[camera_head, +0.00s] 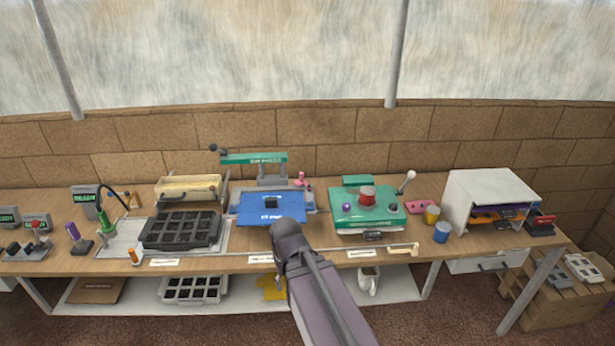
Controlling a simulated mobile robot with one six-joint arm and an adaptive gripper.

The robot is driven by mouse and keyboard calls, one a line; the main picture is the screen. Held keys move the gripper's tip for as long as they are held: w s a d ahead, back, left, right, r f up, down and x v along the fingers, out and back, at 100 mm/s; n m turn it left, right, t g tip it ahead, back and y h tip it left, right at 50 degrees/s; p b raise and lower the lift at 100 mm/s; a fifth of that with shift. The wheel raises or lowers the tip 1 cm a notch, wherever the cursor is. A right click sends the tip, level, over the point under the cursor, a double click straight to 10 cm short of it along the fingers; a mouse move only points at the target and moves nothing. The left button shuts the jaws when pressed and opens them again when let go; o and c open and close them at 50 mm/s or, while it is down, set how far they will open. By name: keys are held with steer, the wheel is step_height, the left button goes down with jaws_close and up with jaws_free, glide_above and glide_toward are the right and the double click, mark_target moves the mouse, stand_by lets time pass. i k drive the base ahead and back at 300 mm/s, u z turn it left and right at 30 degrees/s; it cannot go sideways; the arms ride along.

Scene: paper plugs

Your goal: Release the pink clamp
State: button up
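A small pink clamp (301,180) stands at the right rear of the blue board's station, beside the grey post of the green-armed press (254,158). It is too small to tell whether it is closed or loose. A blue board (258,209) lies on the grey base of this press, with a small dark square on it. My arm (318,290) rises from the bottom middle, and its dark upper end covers the front edge of the blue board. No gripper fingers show. The visible part of my arm is apart from the pink clamp.
A black tray (183,231) with square pockets sits to the left. A green machine (366,208) with a red knob and lever stands to the right. A low rail (330,252) runs along the table's front. A white open cabinet (493,189) is farther right.

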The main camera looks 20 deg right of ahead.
mark_target(301, 182)
steer(key=i, duration=1)
